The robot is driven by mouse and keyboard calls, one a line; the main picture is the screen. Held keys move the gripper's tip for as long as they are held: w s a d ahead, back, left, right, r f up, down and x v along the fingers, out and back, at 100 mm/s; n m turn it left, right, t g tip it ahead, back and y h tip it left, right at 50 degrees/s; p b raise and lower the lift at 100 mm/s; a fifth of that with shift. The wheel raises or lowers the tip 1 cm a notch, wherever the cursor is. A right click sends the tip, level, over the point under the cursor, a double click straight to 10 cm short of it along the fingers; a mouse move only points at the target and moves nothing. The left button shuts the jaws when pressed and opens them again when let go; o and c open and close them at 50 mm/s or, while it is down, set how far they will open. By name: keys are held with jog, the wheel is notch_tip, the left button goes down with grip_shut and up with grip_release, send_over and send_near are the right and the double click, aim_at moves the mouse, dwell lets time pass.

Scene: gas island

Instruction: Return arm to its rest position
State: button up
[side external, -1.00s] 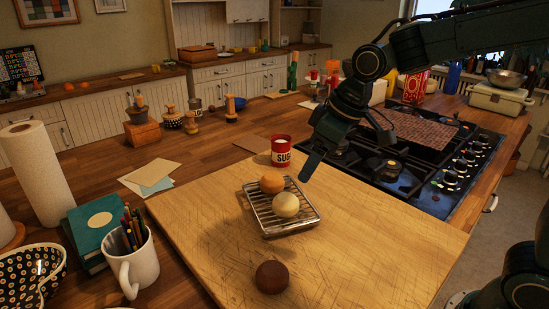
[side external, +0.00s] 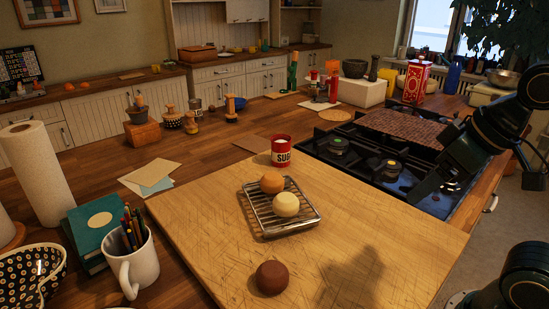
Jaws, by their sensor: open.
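My gripper (side external: 428,191) is at the right, over the front part of the gas hob (side external: 374,166), with its fingers pointing down and left. It is open, and nothing shows in it. A wire rack (side external: 297,215) lies on the wooden board (side external: 210,248), well to the left of my gripper. An orange ball (side external: 271,182) and a cream ball (side external: 286,205) sit on the rack. A dark brown ball (side external: 272,278) lies on the board near its front edge.
A red sugar tin (side external: 281,152) stands behind the rack. A brown woven mat (side external: 408,125) covers the back of the hob. A white mug of pencils (side external: 136,271), teal books (side external: 94,235) and a paper roll (side external: 40,183) stand at the left. The board's right half is clear.

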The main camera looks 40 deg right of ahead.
jog(key=shift+s+d+f, duration=0.1)
jog(key=shift+s+f, duration=0.05)
jog(key=shift+s, duration=0.35)
